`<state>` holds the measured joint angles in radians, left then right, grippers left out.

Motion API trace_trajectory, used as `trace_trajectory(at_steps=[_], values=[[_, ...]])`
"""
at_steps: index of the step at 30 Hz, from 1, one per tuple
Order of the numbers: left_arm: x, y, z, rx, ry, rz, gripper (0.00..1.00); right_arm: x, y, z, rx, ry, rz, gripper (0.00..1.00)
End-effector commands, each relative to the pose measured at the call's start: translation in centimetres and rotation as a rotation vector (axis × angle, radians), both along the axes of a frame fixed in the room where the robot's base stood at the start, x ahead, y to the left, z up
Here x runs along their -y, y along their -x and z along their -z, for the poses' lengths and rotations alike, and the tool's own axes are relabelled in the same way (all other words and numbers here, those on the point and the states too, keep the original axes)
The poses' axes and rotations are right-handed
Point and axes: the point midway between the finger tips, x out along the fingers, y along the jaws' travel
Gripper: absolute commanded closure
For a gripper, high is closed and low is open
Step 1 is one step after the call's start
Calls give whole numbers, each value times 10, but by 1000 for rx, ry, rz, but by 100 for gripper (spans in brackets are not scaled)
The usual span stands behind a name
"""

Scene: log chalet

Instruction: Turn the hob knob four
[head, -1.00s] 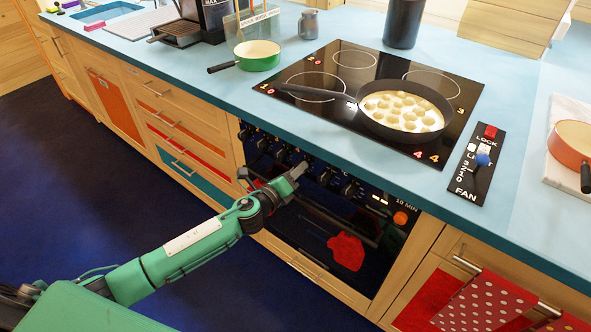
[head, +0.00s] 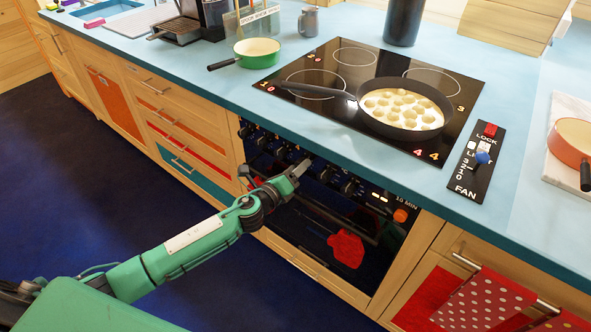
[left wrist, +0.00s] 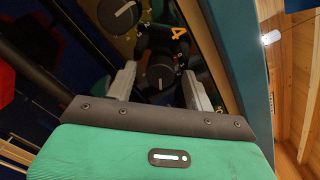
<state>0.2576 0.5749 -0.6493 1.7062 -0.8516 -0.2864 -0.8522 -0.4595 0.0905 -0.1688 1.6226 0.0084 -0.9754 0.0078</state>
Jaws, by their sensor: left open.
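The hob knobs are a row of dark round knobs on the oven's front panel below the counter edge. My right gripper is not in view.
A black frying pan (head: 403,127) with pale round pieces stands on the black glass hob (head: 320,103). A green pan (head: 257,58) stands to its left. A fan and light switch panel (head: 468,181) is to the right.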

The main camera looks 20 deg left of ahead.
Motion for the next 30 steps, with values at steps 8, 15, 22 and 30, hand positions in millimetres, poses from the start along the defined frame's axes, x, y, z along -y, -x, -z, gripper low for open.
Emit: trace_trajectory(at_steps=[8, 15, 22, 30], values=[[-6, 16, 0, 0, 0, 0, 47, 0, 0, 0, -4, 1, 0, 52], [-19, 57, 0, -2, -1, 1, 47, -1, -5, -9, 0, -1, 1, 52], [-32, 92, -1, -2, 0, -1, 47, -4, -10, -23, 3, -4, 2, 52], [-42, 122, -3, -2, 0, 0, 47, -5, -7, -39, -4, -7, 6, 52]])
